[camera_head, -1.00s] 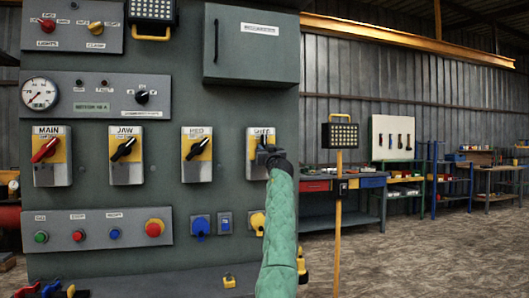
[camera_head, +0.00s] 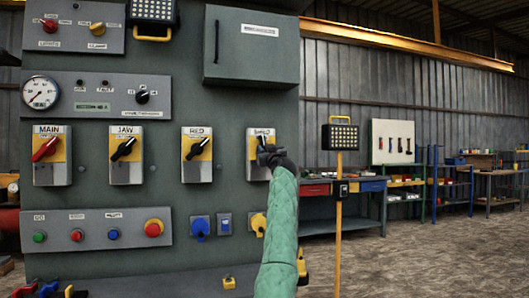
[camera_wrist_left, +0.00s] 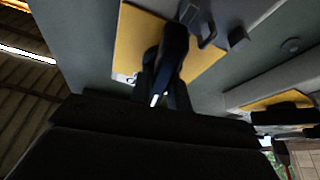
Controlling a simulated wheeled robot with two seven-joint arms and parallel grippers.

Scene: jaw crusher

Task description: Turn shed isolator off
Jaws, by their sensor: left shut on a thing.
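The shed isolator (camera_head: 254,143) is the rightmost of the row of yellow-and-grey rotary switches on the green panel, its label partly readable. My left gripper (camera_head: 267,154) is at its front, shut on the dark isolator handle and covering most of it in the head view. In the left wrist view, the dark handle (camera_wrist_left: 174,45) stands out from the yellow plate (camera_wrist_left: 143,38), with the gripper fingers (camera_wrist_left: 163,90) around its near end. The handle's exact angle is hard to tell. My right gripper is not in view.
The MAIN (camera_head: 50,155), JAW (camera_head: 125,155) and RED-labelled (camera_head: 196,155) isolators sit to the left. Blue (camera_head: 199,227) and yellow (camera_head: 258,223) sockets are below. A workbench (camera_head: 330,188) is behind.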

